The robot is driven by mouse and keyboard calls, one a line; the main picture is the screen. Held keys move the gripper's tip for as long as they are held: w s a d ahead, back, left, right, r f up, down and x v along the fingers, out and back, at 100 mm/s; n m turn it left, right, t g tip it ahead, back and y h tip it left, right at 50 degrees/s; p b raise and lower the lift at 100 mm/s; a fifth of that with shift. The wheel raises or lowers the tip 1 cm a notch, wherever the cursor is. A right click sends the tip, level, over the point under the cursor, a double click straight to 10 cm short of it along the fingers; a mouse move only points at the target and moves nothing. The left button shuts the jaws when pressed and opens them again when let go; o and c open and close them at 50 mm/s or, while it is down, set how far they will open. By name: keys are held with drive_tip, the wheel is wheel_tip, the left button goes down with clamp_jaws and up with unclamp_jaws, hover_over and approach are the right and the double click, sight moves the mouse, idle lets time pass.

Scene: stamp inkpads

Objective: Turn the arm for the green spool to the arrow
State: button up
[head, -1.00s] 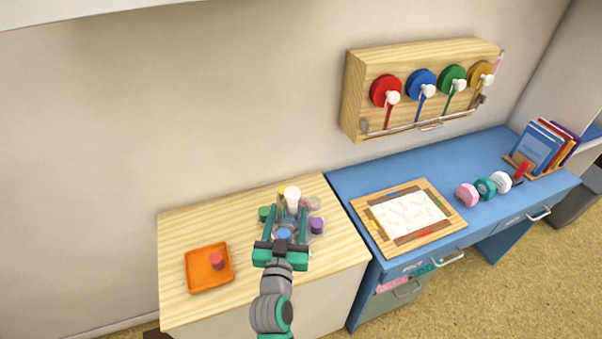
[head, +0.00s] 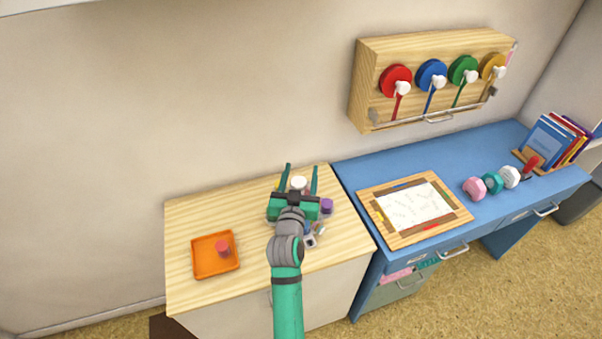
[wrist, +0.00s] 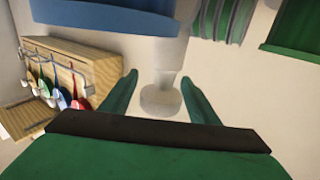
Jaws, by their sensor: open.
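The green spool (head: 463,69) is third from the left on a wooden wall box, between the blue and yellow spools. A white knob (head: 470,76) sits at its lower right, and a green strand hangs below. I cannot make out the arrow. In the wrist view the box (wrist: 92,75) appears at the left, seemingly upside down, with the green spool (wrist: 45,88) small on it. My gripper (head: 301,168) is open over the wooden cabinet, well left of and below the box. A pale knob-ended thing (wrist: 160,100) shows between its fingers in the wrist view; I see no grip on it.
The red spool (head: 395,80), blue spool (head: 431,74) and yellow spool (head: 491,66) flank the green one. A metal rail (head: 412,121) runs along the box's lower front. Coloured pots, one purple (head: 327,206), crowd around my gripper. The blue desk (head: 352,174) holds a framed sheet.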

drive_tip(key=shift+w, duration=0.15)
drive_tip(key=shift+a, duration=0.35)
drive_tip(key=c, duration=0.4)
drive_tip(key=shift+d, duration=0.2)
clamp_jaws()
drive_tip(key=shift+a, duration=0.1)
drive_tip(key=shift+d, duration=0.3)
drive_tip(key=shift+a, duration=0.15)
